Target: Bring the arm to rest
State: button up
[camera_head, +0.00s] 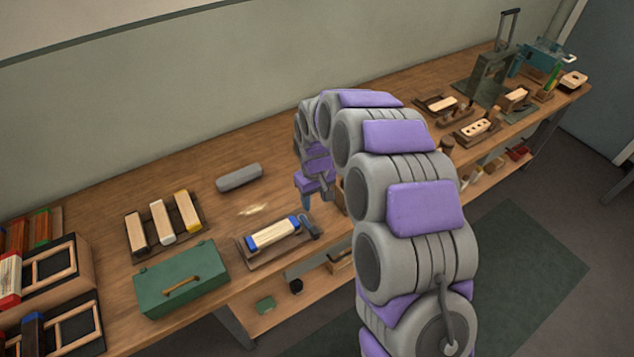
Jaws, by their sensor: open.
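My arm rises from the lower right and bends over the workbench (115,215). My gripper (314,197) hangs at its end, pointing down over the middle of the bench. It is open, and I see nothing between its fingers, though the view of them is small. Just left of and below it, a pale block with blue ends (272,234) lies in a wooden holder (246,253). A dark grey clamp-like part (309,227) is at the holder's right end. My arm hides part of the bench behind it.
A grey bar (239,177) and a pale bristle heap (252,210) lie near the gripper. A tray (142,257) of three blocks, a green box (180,278) and wooden racks (85,270) stand left. A green machine (490,75) stands far right. The wall runs behind.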

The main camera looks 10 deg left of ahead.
jog(key=s+d+r+m, duration=0.3)
jog(key=s+d+r, duration=1.1)
jog(key=s, duration=0.1)
jog(key=s+d+r+m+g, duration=0.1)
jog(key=s+d, duration=0.3)
jog(key=s, duration=0.6)
jog(key=s+d+r+m, duration=0.2)
jog(key=s+d, duration=0.3)
jog(key=s, duration=0.6)
jog(key=shift+s+m+g, duration=0.2)
jog(key=shift+m+g, duration=0.2)
jog(key=shift+m, duration=0.5)
